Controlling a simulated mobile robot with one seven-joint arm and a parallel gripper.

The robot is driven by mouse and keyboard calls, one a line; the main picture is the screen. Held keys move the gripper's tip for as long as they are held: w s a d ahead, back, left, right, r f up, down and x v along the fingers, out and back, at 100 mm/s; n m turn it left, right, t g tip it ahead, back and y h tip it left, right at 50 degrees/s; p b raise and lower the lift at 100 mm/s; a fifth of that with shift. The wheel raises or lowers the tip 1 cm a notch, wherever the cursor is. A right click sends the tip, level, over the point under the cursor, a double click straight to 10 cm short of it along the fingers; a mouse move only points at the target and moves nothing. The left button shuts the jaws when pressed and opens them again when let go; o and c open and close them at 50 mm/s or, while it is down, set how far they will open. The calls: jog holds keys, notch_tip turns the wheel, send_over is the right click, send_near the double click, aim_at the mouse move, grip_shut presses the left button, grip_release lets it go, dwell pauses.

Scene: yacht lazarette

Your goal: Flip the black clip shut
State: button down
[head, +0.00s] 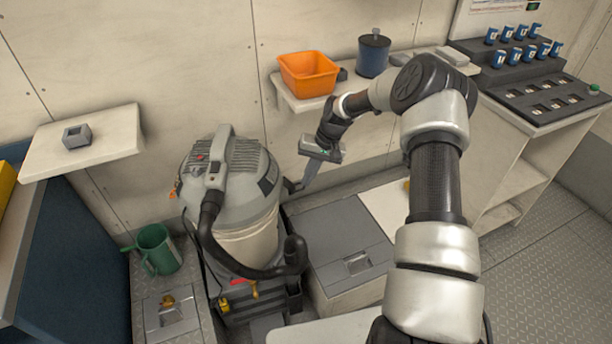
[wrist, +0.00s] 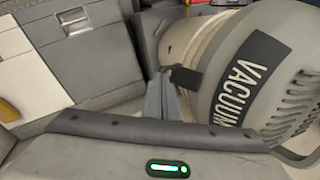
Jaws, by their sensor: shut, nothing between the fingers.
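The grey vacuum (head: 232,190) stands on the floor against the wall. Its domed lid with the VACUUM label fills the right of the wrist view (wrist: 275,70). The black clip (wrist: 187,79) is at the seam between the lid and the pale drum (wrist: 190,40), and seems to stick out from the side. My gripper (head: 300,186) reaches down to the vacuum's right side. Its fingers are shut and empty, with the tips (wrist: 164,80) right at the clip. I cannot tell whether they touch it. In the head view the clip is too small to make out clearly.
A grey locker box (head: 335,235) stands right of the vacuum. The hose (head: 225,250) curls across its front. A shelf with an orange bin (head: 308,74) and a blue canister (head: 373,55) is above my gripper. A green watering can (head: 155,250) stands at left.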

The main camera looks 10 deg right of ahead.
notch_tip(320, 180, down, 2)
jog(key=y+b, duration=0.2)
jog(key=y, duration=0.1)
jog(key=shift+f+t, duration=0.1)
jog(key=shift+t, duration=0.2)
jog(key=shift+r, duration=0.75)
jog(key=shift+d+r, duration=0.1)
